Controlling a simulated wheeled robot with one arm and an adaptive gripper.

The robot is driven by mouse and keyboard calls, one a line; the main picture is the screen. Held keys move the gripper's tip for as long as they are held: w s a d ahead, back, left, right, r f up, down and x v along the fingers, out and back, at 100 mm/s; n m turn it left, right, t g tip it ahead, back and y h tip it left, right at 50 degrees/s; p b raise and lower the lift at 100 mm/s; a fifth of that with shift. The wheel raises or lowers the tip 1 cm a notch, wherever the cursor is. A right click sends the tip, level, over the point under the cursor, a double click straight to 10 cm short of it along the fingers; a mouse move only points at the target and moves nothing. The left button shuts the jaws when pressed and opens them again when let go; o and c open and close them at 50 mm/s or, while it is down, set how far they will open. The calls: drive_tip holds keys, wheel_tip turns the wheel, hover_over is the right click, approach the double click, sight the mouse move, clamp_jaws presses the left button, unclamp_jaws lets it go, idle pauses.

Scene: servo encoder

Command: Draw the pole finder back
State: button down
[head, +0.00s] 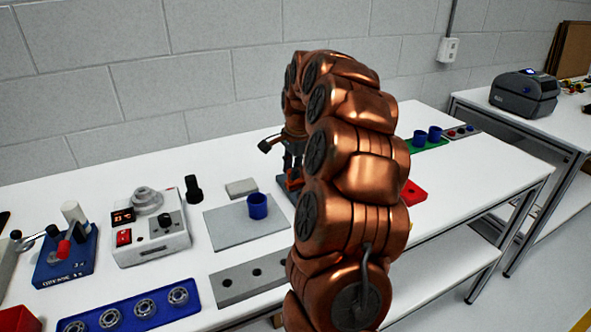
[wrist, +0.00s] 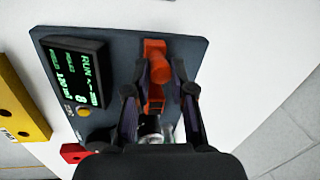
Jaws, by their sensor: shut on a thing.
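The orange pole finder (wrist: 155,60) stands on a dark plate (wrist: 115,42) in the wrist view, with an orange part continuing below it towards a silver round piece (wrist: 150,128). My gripper (wrist: 159,72) has its two dark fingers on either side of the orange piece and is shut on it. In the head view my gripper (head: 293,160) is over the dark fixture (head: 288,186) on the table, largely hidden by my own copper arm. A black display (wrist: 78,72) with green text, including RUN, is beside the fingers on the same plate.
A grey plate with a blue cup (head: 258,206), a white control box (head: 150,228) and a blue tray of bearings (head: 130,309) lie left of my arm. A red block (head: 413,193) lies to its right. A yellow block (wrist: 20,100) is left of the dark plate.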

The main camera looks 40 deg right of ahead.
drive_tip(key=c, duration=1)
unclamp_jaws()
drive_tip(key=shift+w+a, duration=0.1)
drive_tip(key=shift+a, duration=0.1)
drive_tip(key=r, duration=0.4)
drive_tip(key=s+r, duration=0.1)
drive_tip(key=r, duration=0.3)
drive_tip(key=s+r, duration=0.1)
drive_tip(key=r, duration=0.2)
drive_tip(key=shift+s+a+r, duration=0.15)
drive_tip(key=shift+r, duration=0.25)
